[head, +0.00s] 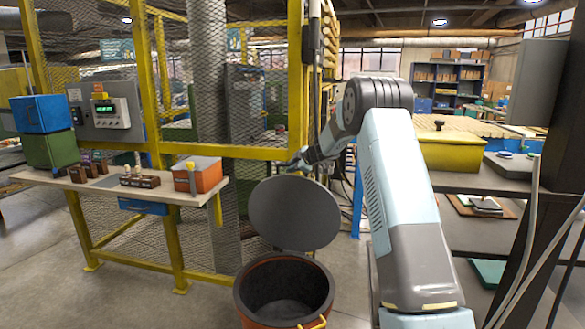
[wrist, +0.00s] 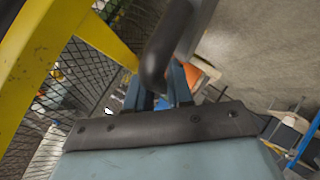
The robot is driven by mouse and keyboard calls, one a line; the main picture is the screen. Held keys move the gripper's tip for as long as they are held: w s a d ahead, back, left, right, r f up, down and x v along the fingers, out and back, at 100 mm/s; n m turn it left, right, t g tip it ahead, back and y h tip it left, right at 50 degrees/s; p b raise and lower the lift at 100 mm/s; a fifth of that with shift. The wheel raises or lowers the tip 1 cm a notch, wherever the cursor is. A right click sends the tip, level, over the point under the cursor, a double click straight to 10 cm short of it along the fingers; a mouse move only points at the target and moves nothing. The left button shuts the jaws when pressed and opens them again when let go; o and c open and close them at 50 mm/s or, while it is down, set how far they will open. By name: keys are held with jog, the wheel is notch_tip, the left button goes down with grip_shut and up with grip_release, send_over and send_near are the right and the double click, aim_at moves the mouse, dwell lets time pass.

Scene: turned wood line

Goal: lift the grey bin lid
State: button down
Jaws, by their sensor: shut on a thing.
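The grey bin lid (head: 295,212) is a round dark disc in the head view. It stands steeply tilted, face toward me, above the back rim of the round bin (head: 253,309), which is open and looks empty inside. My gripper (head: 288,166) is at the lid's upper edge, shut on it. In the wrist view my gripper's blue fingers (wrist: 168,92) close on a dark rounded part of the lid (wrist: 160,58). The exact grip contact is partly hidden. Whether the lid's lower edge touches the bin rim I cannot tell.
Behind the lid stands a yellow-framed mesh fence (head: 293,80). Shelving with a yellow bin (head: 450,152) stands at right. Floor left of the bin is clear.

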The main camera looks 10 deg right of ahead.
jog(key=c, duration=1.3)
grip_release()
jog(key=shift+a+f, duration=0.15)
jog(key=shift+a, duration=0.35)
jog(key=shift+o, duration=0.9)
jog(key=shift+d, duration=0.45)
jog(key=v, duration=1.3)
jog(key=shift+s+r, duration=0.2)
jog(key=shift+s, duration=0.1)
